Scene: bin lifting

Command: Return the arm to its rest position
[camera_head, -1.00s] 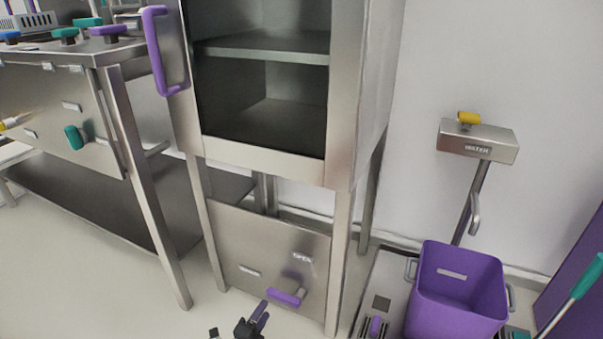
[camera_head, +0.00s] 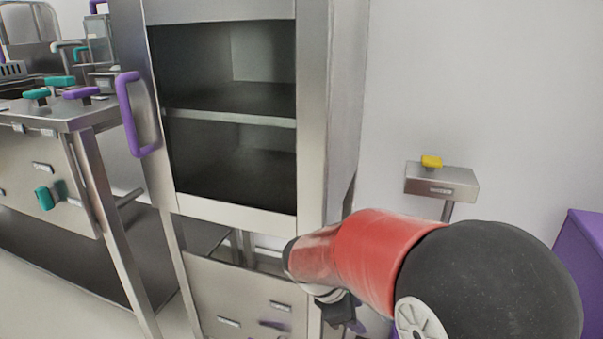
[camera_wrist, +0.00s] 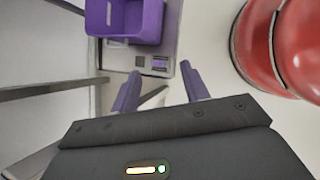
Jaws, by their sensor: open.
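My gripper shows in the wrist view (camera_wrist: 158,90) with its two purple fingers spread apart and nothing between them. It points down over the pale floor, short of the scale's platform. In the head view my red and black arm is raised across the lower right, and its end hangs in front of the cabinet's lower right leg. The fingers are mostly hidden there. The purple bin (camera_wrist: 127,40) stands on the platform in the wrist view, apart from the fingers. In the head view my arm hides nearly all of it.
A steel cabinet (camera_head: 312,120) with open shelves stands ahead, its door handle (camera_head: 128,115) purple. A steel table (camera_head: 65,115) with coloured handles is at left. The scale head (camera_head: 441,181) with a yellow knob stands by the wall. A purple block (camera_head: 590,260) is at far right.

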